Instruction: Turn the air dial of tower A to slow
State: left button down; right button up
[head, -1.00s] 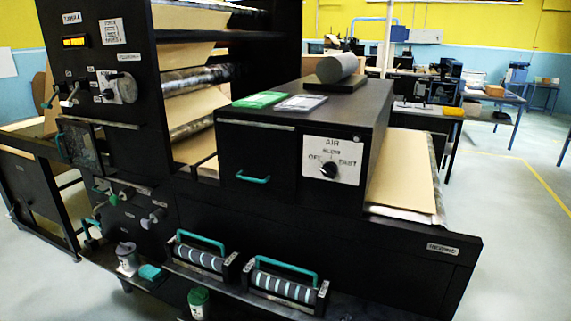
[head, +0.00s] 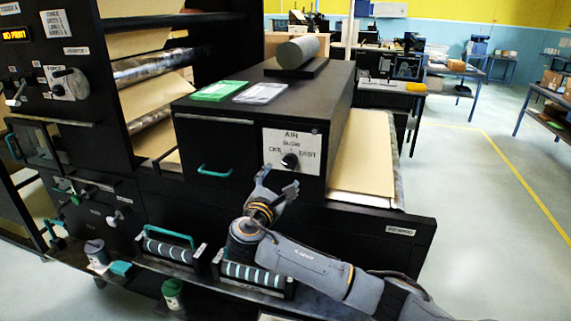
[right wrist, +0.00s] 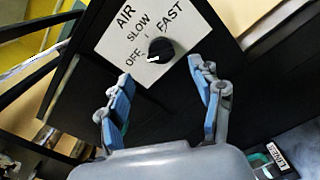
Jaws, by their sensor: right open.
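The air dial (head: 290,160) is a black round knob on a white plate (head: 272,138) marked OFF, SLOW and FAST, on the front of the black cabinet. In the right wrist view the dial (right wrist: 160,49) shows a small white mark that seems to face OFF. My right gripper (head: 276,181) is open and empty, just below and in front of the plate. In the right wrist view its two blue-padded fingers (right wrist: 160,78) stand apart, with the dial beyond their tips, not touched. My left gripper is out of view.
A green card (head: 219,91) and a grey card (head: 260,93) lie on the cabinet top, with a grey cylinder (head: 298,51) behind. A teal handle (head: 214,171) sticks out left of the plate. Handled striped rollers (head: 252,274) stand on the ledge below my right arm.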

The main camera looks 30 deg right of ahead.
aim_at(289, 165)
jog(key=p+x, duration=0.1)
jog(key=x, duration=0.6)
jog(key=shift+a, duration=0.1)
jog(key=c, duration=1.1)
jog(key=shift+c, duration=0.2)
